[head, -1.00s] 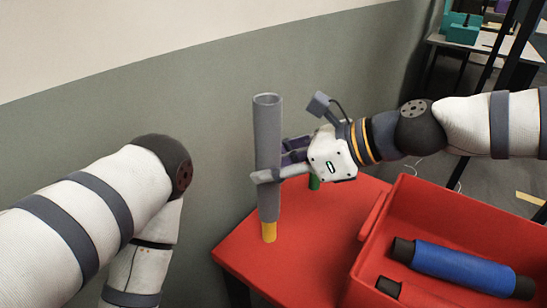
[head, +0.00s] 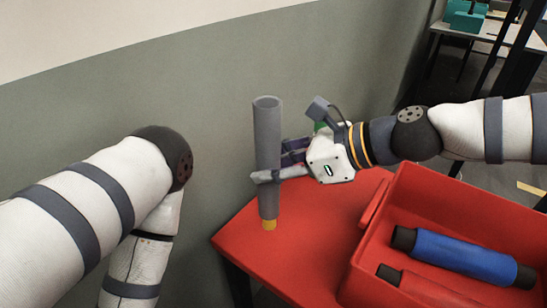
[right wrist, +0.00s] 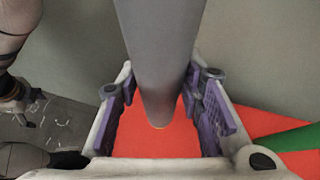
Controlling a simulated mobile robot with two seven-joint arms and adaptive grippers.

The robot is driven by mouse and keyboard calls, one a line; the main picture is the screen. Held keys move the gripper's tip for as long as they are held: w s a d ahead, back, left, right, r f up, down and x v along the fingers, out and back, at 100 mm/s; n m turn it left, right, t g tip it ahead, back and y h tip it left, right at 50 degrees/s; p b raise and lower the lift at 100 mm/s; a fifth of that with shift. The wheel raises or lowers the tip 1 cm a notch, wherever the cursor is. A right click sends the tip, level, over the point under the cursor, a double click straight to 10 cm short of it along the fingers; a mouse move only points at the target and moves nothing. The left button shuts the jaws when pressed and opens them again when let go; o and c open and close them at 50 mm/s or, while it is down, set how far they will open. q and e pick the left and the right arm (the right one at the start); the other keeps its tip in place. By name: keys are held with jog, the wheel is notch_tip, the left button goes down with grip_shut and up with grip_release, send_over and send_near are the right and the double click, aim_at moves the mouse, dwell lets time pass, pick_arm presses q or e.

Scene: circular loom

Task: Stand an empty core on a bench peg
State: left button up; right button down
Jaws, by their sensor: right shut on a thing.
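The empty core is a plain grey tube (head: 267,150), upright, with its open top showing in the head view. My right gripper (head: 266,176) is shut around its lower half. The core (right wrist: 160,60) also shows between the purple-padded fingers in the right wrist view. A short yellow end of a bench peg (head: 269,225) shows right below the core, on the red bench (head: 300,250). The peg's upper part is hidden by or inside the core. My left gripper (right wrist: 28,112) shows small at the left edge of the right wrist view; its jaw state is unclear.
A red bin (head: 375,245) stands on the bench at the right, holding a blue roll (head: 465,257) and a red roll (head: 430,290) with dark ends. A green peg (head: 320,127) is partly hidden behind my right gripper. A grey wall (head: 120,115) stands behind.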

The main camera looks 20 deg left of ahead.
jog(key=shift+f, duration=1.2)
jog(key=shift+f, duration=0.25)
jog(key=c, duration=1)
grip_release()
jog(key=shift+c, duration=0.2)
jog(key=v, duration=1.2)
